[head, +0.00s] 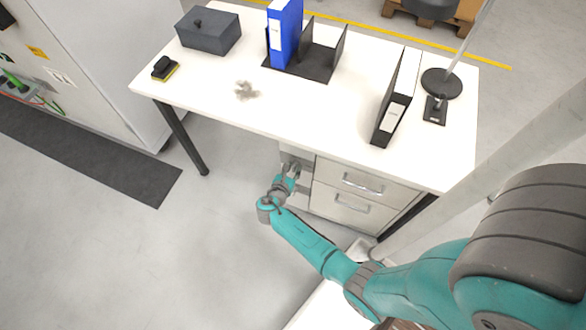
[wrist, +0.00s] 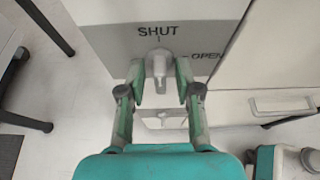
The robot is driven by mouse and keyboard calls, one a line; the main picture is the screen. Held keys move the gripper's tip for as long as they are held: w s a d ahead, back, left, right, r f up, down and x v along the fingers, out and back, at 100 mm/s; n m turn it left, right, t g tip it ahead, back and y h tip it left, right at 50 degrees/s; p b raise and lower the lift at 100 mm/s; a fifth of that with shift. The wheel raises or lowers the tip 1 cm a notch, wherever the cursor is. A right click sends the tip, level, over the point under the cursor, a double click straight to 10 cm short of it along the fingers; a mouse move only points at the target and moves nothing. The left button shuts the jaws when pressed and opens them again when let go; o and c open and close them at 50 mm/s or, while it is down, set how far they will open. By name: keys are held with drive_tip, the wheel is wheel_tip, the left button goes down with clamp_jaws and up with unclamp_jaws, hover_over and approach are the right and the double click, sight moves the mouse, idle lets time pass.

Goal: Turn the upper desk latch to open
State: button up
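The upper desk latch (wrist: 158,66) is a small grey knob on a light grey panel under the desk, in the wrist view. The word SHUT with a short mark stands straight above it, and OPEN stands to its right. The knob's grip hangs downward, in line with the SHUT mark. My gripper (wrist: 160,84) is open, one green-padded finger on each side of the knob. Gaps show between the pads and the knob. In the head view my gripper (head: 291,174) is at the panel left of the drawers and hides the latch.
A lower latch (wrist: 163,116) shows below, between my fingers. Drawers with bar handles (head: 362,184) are close on the right. The white desk top (head: 220,92) overhangs above, with binders and a dark box (head: 208,33) on it. The floor to the left is clear.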

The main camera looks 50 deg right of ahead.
clamp_jaws()
drive_tip(key=shift+s, duration=0.1)
drive_tip(key=m+t, duration=0.1)
drive_tip(key=m, duration=0.1)
drive_tip(key=shift+s+m+t, duration=0.15)
drive_tip(key=shift+m+t, duration=0.25)
drive_tip(key=m+t, duration=0.2)
drive_tip(key=shift+s+d+f+m+y, duration=0.1)
drive_tip(key=shift+f+m+y, duration=0.05)
drive_tip(key=shift+m+y, duration=0.15)
drive_tip(key=m+t, duration=0.2)
drive_tip(key=m, duration=0.1)
drive_tip(key=shift+s+f+m, duration=0.1)
drive_tip(key=shift+f+m, duration=0.05)
drive_tip(key=shift+m, duration=0.25)
drive_tip(key=m, duration=0.2)
drive_tip(key=m+t+h, duration=0.1)
drive_tip(key=m, duration=0.1)
drive_tip(key=shift+f+t, duration=0.15)
drive_tip(key=shift+t, duration=0.15)
drive_tip(key=shift+m, duration=0.3)
